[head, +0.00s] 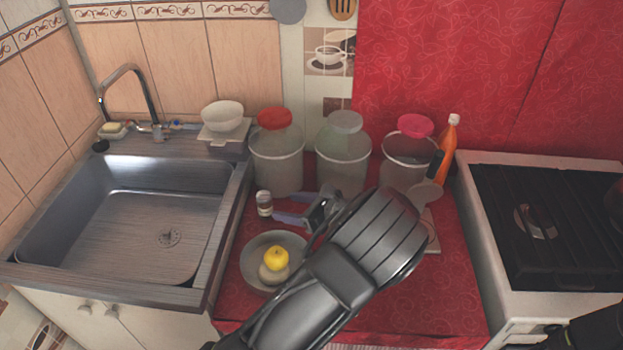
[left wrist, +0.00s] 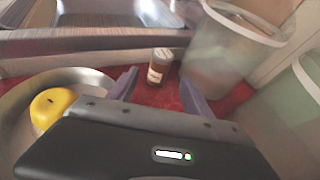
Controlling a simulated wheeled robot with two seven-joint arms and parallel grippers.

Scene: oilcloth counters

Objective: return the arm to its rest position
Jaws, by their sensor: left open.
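My left arm reaches over the red counter (head: 455,290) in the head view. My left gripper (head: 282,207) is open, with its two bluish fingers apart and pointing left. A small jar (head: 264,203) with a brown label and pale lid stands just beyond the fingertips. In the left wrist view the jar (left wrist: 160,66) shows ahead, between the lines of the open fingers (left wrist: 157,90), and nothing is held. My right gripper cannot be made out; only a dark part shows at the bottom right corner of the head view.
A grey plate (head: 256,246) holding a yellow fruit (head: 276,258) and a pale round thing lies close beside the gripper. Tall containers (head: 276,165) with coloured lids and an orange bottle (head: 447,153) stand behind. A sink (head: 130,215) is left, a stove (head: 550,225) right.

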